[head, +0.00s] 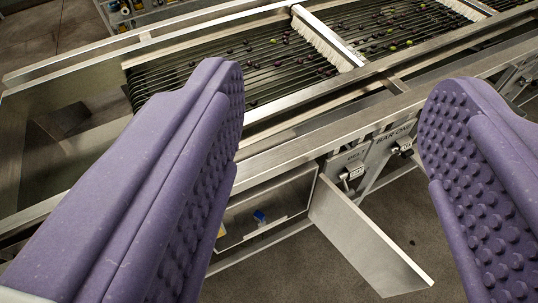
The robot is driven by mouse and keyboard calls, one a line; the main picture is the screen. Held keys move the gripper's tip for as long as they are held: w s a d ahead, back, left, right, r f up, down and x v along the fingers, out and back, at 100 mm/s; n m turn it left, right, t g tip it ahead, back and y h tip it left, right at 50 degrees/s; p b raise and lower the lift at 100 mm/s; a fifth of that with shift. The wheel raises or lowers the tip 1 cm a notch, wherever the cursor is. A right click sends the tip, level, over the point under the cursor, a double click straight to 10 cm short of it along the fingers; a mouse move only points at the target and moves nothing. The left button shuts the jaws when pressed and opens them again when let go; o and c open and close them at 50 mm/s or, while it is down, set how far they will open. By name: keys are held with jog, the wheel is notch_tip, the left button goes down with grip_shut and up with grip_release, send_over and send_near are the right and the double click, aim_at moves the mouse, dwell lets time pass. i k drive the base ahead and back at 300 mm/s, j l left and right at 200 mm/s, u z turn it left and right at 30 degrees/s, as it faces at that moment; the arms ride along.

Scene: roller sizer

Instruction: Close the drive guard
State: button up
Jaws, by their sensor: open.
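The drive guard (365,240) is a flat metal door, swung open and sticking out toward me from the front of the roller sizer. Its left edge sits by the right side of an open compartment (295,190) under the frame. A small blue item (260,216) shows inside that compartment. My gripper (335,110) is open, with two purple studded fingers wide apart at left and right. Nothing is between the fingers close to me. The guard appears beyond and below them, apart from both. The left finger hides part of the compartment's left side.
The sizer's roller bed (290,62) carries several small dark and green fruits. A white brush bar (325,38) crosses it. A long metal rail (300,145) runs above the compartment. Latch-like handles (352,172) are on the front.

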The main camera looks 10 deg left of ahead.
aim_at(388, 269)
jog(key=l+u, duration=0.15)
jog(key=u, duration=0.25)
jog(key=l+u, duration=0.2)
jog(key=u, duration=0.2)
jog(key=l+u, duration=0.2)
jog(key=u, duration=0.25)
jog(key=k+l+u, duration=0.15)
jog(key=l, duration=0.25)
jog(key=k+l+u, duration=0.2)
jog(key=l, duration=0.2)
jog(key=l+u, duration=0.15)
jog(key=l, duration=0.25)
jog(key=k+l+u, duration=0.15)
jog(key=l, duration=0.2)
jog(key=k+l+u, duration=0.2)
jog(key=k+l, duration=0.25)
jog(key=l, duration=0.2)
jog(key=k+l, duration=0.3)
jog(key=l, duration=0.15)
jog(key=k+l, duration=0.25)
jog(key=l, duration=0.15)
jog(key=k+l, duration=0.3)
jog(key=l, duration=0.15)
